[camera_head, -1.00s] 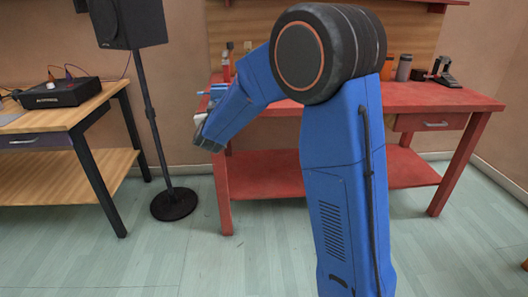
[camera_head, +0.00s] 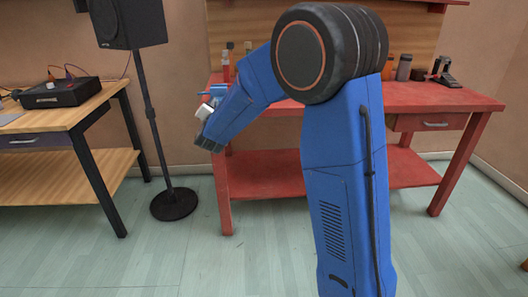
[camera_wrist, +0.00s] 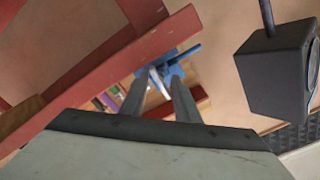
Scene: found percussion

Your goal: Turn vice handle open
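The blue vice (camera_head: 217,89) is at the left end of the red workbench, partly behind my arm in the head view. In the wrist view the vice (camera_wrist: 178,60) shows beyond my fingertips, with a dark blue bar sticking out to the right. A thin silver rod (camera_wrist: 158,82), seemingly the vice handle, shows in the gap between my fingers. My gripper (camera_wrist: 157,90) is open, its two grey fingers apart on either side of the rod in the picture. I cannot tell how far the rod lies beyond the fingertips. The fingers are hidden in the head view.
The red workbench (camera_head: 440,98) has bottles and a dark device (camera_head: 442,72) at its right. A black speaker on a stand (camera_head: 172,203) is left of it, and also shows in the wrist view (camera_wrist: 275,75). A wooden table (camera_head: 75,116) stands further left.

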